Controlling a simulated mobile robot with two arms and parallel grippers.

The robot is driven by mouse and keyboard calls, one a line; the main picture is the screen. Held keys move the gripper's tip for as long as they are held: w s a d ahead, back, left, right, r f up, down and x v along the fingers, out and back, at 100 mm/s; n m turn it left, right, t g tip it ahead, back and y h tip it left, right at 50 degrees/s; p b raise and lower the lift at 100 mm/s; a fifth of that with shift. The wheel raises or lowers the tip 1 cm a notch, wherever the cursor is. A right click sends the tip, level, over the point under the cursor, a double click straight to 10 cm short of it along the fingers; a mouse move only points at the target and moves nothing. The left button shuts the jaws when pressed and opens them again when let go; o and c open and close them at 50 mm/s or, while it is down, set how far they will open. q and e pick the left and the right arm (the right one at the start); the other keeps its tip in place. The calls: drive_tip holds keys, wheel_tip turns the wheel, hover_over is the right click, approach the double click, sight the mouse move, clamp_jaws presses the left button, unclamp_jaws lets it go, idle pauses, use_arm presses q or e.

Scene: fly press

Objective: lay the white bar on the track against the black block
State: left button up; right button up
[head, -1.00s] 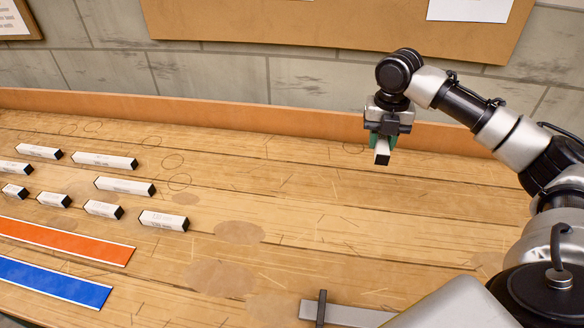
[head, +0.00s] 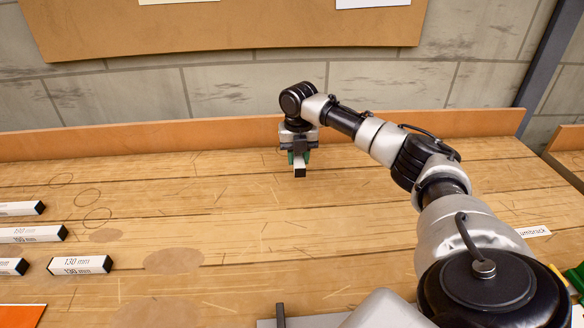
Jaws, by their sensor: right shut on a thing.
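My right gripper (head: 299,155) has green fingertips and is shut on a white bar (head: 299,167) with a black end. It holds the bar over the back middle of the bench, with the black end towards me. Most of the bar is hidden by the gripper. A grey metal track (head: 322,321) shows at the bottom edge, partly cut off and covered by my arm. A small upright black block (head: 281,315) stands at its left part. My left gripper is not in view.
Several other white bars with black ends, such as one marked 130 mm (head: 79,265), lie at the left. An orange strip (head: 20,316) is at the lower left. A raised back edge (head: 150,139) bounds the bench. Green parts (head: 577,279) show at far right. The middle is clear.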

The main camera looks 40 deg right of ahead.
drive_tip(key=shift+w+d+f, duration=0.25)
drive_tip(key=shift+w+f, duration=0.1)
drive_tip(key=shift+w, duration=0.2)
drive_tip(key=shift+w+d+f, duration=0.25)
drive_tip(key=shift+w+f, duration=0.1)
drive_tip(key=shift+w, duration=0.2)
drive_tip(key=shift+f, duration=2.05)
drive_tip(key=shift+f, duration=0.15)
drive_tip(key=o, duration=0.9)
drive_tip(key=shift+o, duration=0.2)
